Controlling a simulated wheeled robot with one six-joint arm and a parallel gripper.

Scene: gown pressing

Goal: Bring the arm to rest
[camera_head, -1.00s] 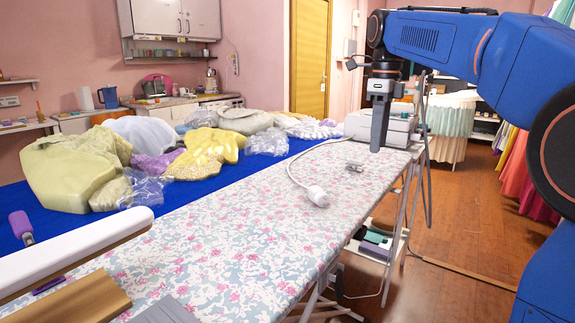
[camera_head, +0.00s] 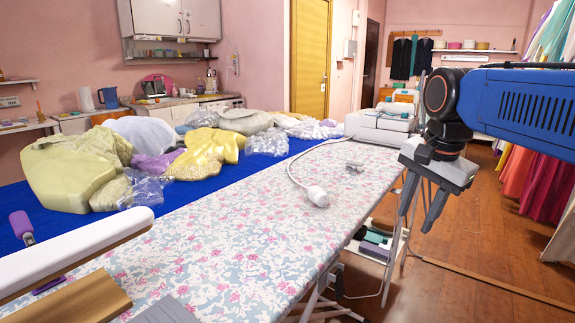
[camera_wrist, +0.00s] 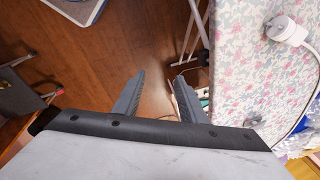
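My gripper (camera_head: 421,209) hangs at the right of the ironing board (camera_head: 215,240), over the wooden floor, with its fingers pointing down. Its two fingers are apart and nothing shows between them. In the wrist view my gripper (camera_wrist: 158,80) also shows open and empty, with bare floor between the fingertips. The floral board lies to the right of the fingers there. My blue arm comes in from the right edge of the head view.
A white plug (camera_head: 317,196) with its cord lies on the board, near a small grey item (camera_head: 355,166). A white machine (camera_head: 380,127) stands at the board's far end. Bagged garments (camera_head: 205,150) cover the blue table. Open floor (camera_head: 490,240) lies right of the board.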

